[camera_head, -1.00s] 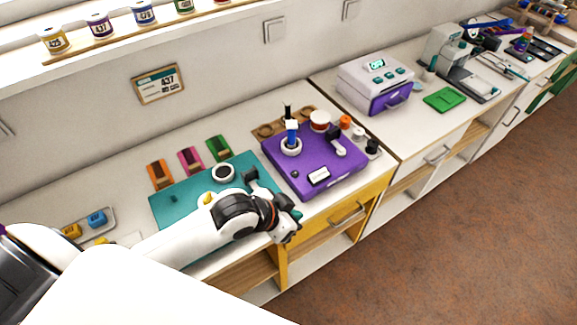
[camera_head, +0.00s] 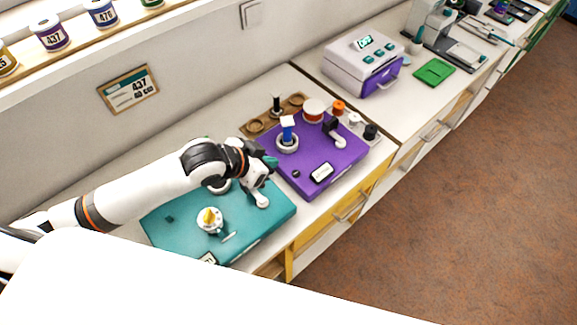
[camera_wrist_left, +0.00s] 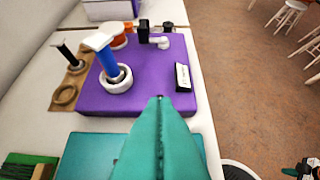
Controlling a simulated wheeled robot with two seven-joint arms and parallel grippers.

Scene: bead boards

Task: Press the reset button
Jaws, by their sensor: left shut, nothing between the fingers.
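The purple board (camera_head: 315,158) lies on the counter, with a white label plate (camera_head: 321,172) near its front edge. A small dark round button (camera_head: 296,174) sits at its front left; I cannot read any marking naming it as reset. In the left wrist view the purple board (camera_wrist_left: 140,80) lies just ahead of the fingertips, and the dark button is mostly hidden behind them. My left gripper (camera_head: 272,162) is shut and empty, by the purple board's left edge. Its teal fingers (camera_wrist_left: 158,102) point at the board's near side in the wrist view; contact cannot be told.
A blue post in a white ring (camera_head: 287,138) and a black-and-white lever (camera_head: 335,134) stand on the purple board. The teal board (camera_head: 275,207) lies to the left, under my arm, with a yellow-topped white knob (camera_head: 210,219). A purple-fronted machine (camera_head: 362,62) stands at the back right.

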